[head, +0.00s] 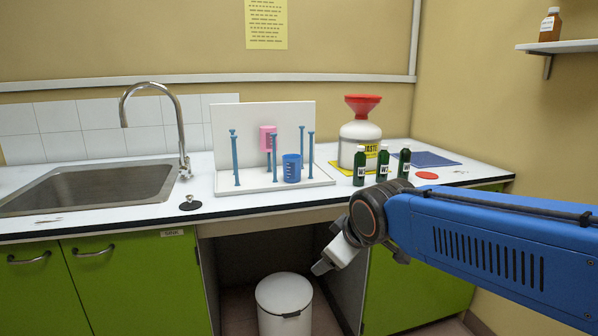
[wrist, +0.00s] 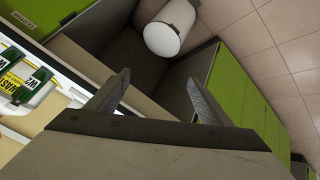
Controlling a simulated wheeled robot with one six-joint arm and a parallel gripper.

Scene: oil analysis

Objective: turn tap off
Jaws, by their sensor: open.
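The tap (head: 152,92) is a tall curved chrome spout behind the right side of the steel sink (head: 95,188). Its base and what looks like a small handle are at the sink's right edge. No water stream is visible under the spout. My gripper (head: 322,267) hangs low in front of the counter, right of the sink and well away from the tap. In the wrist view my gripper (wrist: 158,92) has its two fingers spread with nothing between them. The tap is not in the wrist view.
A drying rack (head: 262,130) with blue pegs, a pink beaker (head: 267,138) and a blue beaker (head: 291,168) stands right of the tap. Green bottles (head: 383,163) and a red-funnelled waste container (head: 360,132) are farther right. A white bin (head: 284,302) stands under the counter.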

